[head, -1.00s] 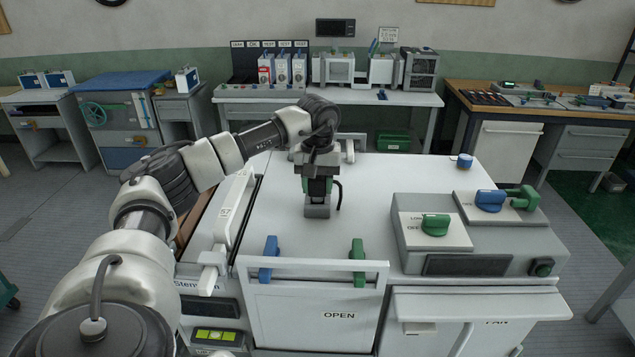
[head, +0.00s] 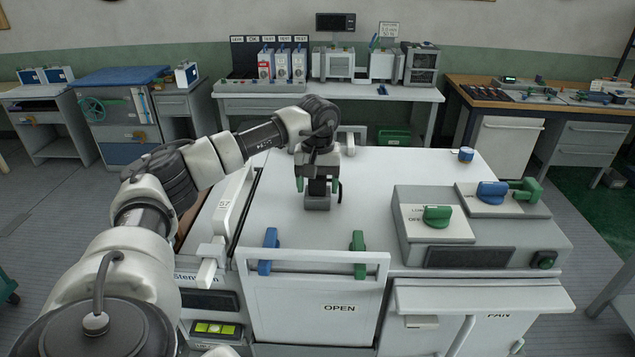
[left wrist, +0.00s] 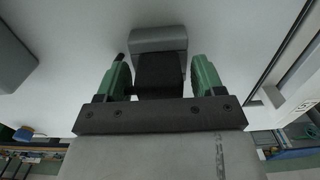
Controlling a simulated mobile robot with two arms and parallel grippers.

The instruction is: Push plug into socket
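The dark plug (head: 317,187) stands upright at the grey socket block (head: 317,203) on the white machine top, and no gap shows between them. My left gripper (head: 318,186) points down above the block, with one green finger on each side of the plug. In the left wrist view, the fingers (left wrist: 160,80) are spread, with the plug (left wrist: 160,70) between them and gaps beside it. The socket block (left wrist: 158,40) shows beyond the plug. A short dark cable stub sticks up beside the block. How deep the plug sits is hidden. My right gripper is not in view.
A grey control box (head: 480,240) with green and blue knobs stands to the right. A blue handle (head: 269,251) and a green handle (head: 358,254) stand at the front edge. A small blue knob (head: 466,154) is at the back right. The white top around the socket is mostly clear.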

